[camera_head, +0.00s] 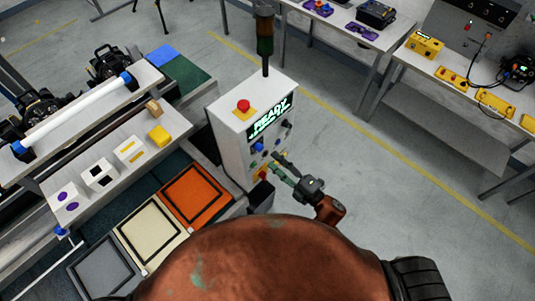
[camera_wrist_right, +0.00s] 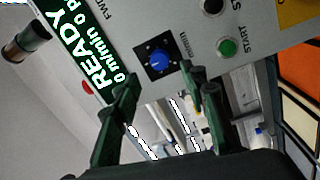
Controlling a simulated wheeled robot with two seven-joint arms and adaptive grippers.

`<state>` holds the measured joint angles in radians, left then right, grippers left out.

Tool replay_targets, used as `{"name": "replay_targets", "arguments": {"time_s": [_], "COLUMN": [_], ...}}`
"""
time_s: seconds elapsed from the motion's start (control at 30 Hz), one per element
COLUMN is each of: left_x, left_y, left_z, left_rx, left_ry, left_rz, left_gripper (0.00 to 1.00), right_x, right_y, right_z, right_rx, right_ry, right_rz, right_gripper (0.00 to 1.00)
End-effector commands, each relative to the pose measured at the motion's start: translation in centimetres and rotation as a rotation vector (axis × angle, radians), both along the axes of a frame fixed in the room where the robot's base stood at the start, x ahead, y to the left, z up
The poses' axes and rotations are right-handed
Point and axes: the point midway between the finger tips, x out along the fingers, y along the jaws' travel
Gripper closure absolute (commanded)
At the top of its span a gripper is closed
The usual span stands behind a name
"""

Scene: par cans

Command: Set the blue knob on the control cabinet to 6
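The control cabinet (camera_head: 226,140) is a pale box with a lit READY display (camera_head: 270,118) and a red button (camera_head: 243,105) on top. Its blue knob (camera_head: 259,147) sits on the front panel below the display; it also shows in the right wrist view (camera_wrist_right: 159,60) on a dark square plate. The knob's setting is too small to read. My right gripper (camera_head: 276,160) is in front of the panel. In the right wrist view its green fingers (camera_wrist_right: 160,82) are apart, with the blue knob just beyond and between their tips. They do not appear to touch it. My left gripper is not in view.
A green START button (camera_wrist_right: 227,47) and a black button (camera_wrist_right: 212,5) are beside the knob. A conveyor with white boxes (camera_head: 100,176) and colored square trays (camera_head: 193,194) stands left of the cabinet. Tables with equipment (camera_head: 470,100) stand at right. Floor between is clear.

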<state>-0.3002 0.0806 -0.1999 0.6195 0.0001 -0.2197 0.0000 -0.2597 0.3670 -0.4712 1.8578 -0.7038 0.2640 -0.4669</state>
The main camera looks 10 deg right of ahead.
Motion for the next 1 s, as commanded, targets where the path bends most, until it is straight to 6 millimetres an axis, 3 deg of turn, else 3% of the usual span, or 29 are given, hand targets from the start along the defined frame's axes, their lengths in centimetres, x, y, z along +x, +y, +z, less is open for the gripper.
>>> {"name": "replay_targets", "arguments": {"time_s": [0.1, 0.3, 1.0], "left_x": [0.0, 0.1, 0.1], "left_y": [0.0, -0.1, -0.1], "left_z": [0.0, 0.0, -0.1], "left_rx": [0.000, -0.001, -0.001], "left_ry": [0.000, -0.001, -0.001], "left_rz": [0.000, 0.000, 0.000], "left_gripper": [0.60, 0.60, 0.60], "right_x": [-1.9, -3.7, -4.0], "right_y": [-1.5, -3.0, -3.3], "right_z": [-0.2, -0.3, -0.5], "right_rx": [-0.002, -0.001, 0.000], "right_ry": [0.001, 0.000, 0.005], "right_rz": [-0.002, -0.001, -0.003], "right_gripper": [0.60, 0.60, 0.60]}}
